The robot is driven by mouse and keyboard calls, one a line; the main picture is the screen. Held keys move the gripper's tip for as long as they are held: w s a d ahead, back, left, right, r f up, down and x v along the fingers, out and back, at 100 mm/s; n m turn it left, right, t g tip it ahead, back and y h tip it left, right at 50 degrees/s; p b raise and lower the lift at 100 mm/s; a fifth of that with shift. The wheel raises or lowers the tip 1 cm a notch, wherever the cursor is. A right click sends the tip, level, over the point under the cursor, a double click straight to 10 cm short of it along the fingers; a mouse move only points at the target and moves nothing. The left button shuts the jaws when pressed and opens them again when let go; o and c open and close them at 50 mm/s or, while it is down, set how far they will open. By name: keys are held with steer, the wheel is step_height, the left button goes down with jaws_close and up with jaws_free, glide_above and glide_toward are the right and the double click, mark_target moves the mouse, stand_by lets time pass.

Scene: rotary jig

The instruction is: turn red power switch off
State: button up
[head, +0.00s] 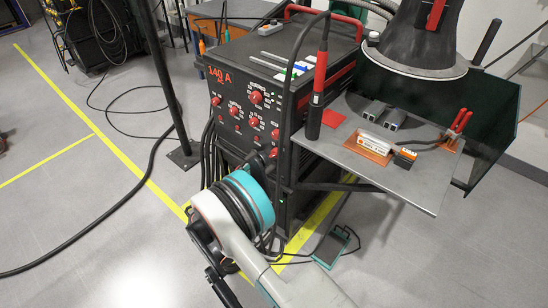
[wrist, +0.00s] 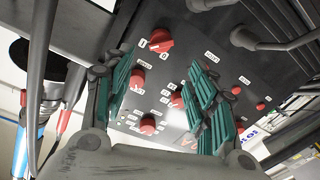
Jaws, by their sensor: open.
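The red power switch (wrist: 160,40) is a rotary knob on the dark front panel, at the top of the wrist view. White I and 0 marks sit beside it, and its handle seems to lie toward the I mark. My gripper (wrist: 163,70) is open and empty, its teal-padded fingers spread to either side below the switch in the picture. No contact with the switch shows. The machine's display reads 140 A in red.
Several other red knobs (wrist: 148,124) crowd the panel between and near my fingers. Thick cables (wrist: 285,42) attach close by. A side shelf (head: 410,185) with tools juts out right of the machine. Floor to the left is mostly open, with a cable and post.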

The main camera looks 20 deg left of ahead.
mark_target(272, 156)
steer(key=b+x, duration=0.3)
steer(key=x, duration=0.9)
steer(key=shift+c, duration=0.2)
steer(key=c, duration=1)
